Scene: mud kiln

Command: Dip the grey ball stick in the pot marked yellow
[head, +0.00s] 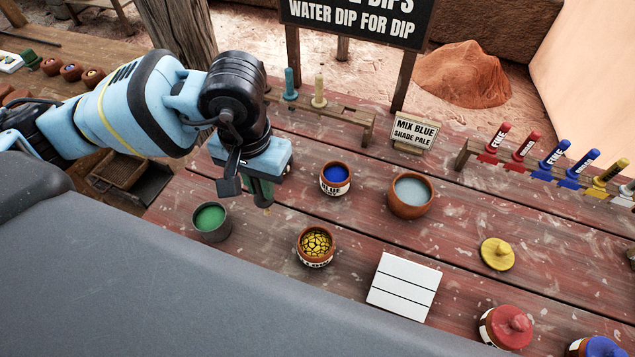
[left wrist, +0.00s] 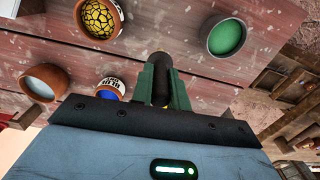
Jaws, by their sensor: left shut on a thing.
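The pot marked yellow (head: 316,262) is a small terracotta pot with crackled yellow paint, near the middle of the table; its label is partly visible. It also shows at the top of the left wrist view (left wrist: 100,20). My left gripper (head: 262,192) is above the table, behind and left of this pot and apart from it. Its green fingers are shut on a dark stick (left wrist: 160,68), apparently the grey ball stick, whose end shows a tan ring in the left wrist view. Most of the stick is hidden by the fingers. My right gripper is not in view.
A blue pot (head: 335,190), a terracotta pot of pale liquid (head: 411,208) and a dark cup of green (head: 212,232) stand nearby. A white lined board (head: 404,287) and yellow lid (head: 497,254) lie to the right. A rack (head: 345,112) holds two sticks behind.

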